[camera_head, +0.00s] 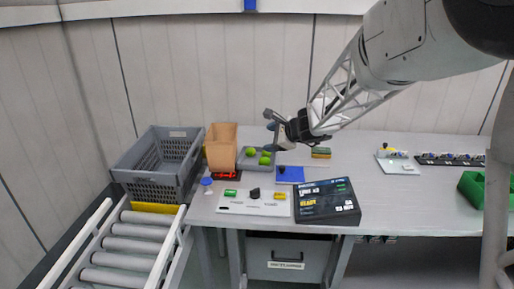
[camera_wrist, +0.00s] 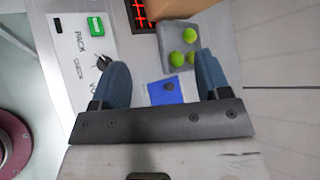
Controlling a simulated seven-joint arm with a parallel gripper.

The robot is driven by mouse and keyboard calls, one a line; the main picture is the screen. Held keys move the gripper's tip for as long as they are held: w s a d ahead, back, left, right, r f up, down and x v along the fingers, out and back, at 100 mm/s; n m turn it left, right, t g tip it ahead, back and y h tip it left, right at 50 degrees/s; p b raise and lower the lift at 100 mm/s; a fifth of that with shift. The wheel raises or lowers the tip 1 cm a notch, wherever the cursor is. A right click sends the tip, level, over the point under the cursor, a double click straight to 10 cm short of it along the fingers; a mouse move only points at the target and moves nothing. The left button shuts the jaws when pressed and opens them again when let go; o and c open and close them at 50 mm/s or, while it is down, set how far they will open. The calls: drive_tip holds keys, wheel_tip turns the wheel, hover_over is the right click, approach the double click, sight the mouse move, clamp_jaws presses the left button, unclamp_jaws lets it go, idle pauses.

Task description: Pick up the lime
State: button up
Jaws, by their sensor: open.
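Several round green fruits lie in a small grey tray (camera_wrist: 168,30) on the table. In the wrist view one lime-like fruit (camera_wrist: 190,35) is at the top, and two (camera_wrist: 177,59) sit side by side below it. Which of them is the lime I cannot tell for sure. In the head view they also show, one (camera_head: 250,151) at the left and one (camera_head: 264,160) at the right. My gripper (camera_head: 271,120) is open and empty, above and slightly behind the tray. In the wrist view its blue fingers (camera_wrist: 162,60) are spread wide on either side of the tray's near part.
A brown box (camera_head: 220,147) stands left of the tray, and a grey crate (camera_head: 158,163) beyond it. A blue mat (camera_head: 290,175) with a small dark object, a white panel (camera_head: 240,208) and a black box (camera_head: 326,201) lie nearer.

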drive_tip(key=w+a+f+m+t, duration=0.1)
drive_tip(key=w+a+f+m, duration=0.1)
drive_tip(key=w+f+m, duration=0.4)
drive_tip(key=w+a+f+m+t, duration=0.1)
drive_tip(key=w+a+f, duration=0.15)
drive_tip(key=w, duration=0.55)
drive_tip(key=m+t+h, duration=0.2)
drive_tip(key=m, duration=0.5)
approach(253, 152)
drive_tip(key=x, duration=0.2)
drive_tip(key=shift+w+a+f, duration=0.1)
drive_tip(key=shift+w+a, duration=0.1)
drive_tip(key=shift+a, duration=0.1)
drive_tip(key=shift+w, duration=0.1)
drive_tip(key=shift+x, duration=1.15)
drive_tip(key=shift+a+f, duration=0.1)
drive_tip(key=shift+a, duration=0.05)
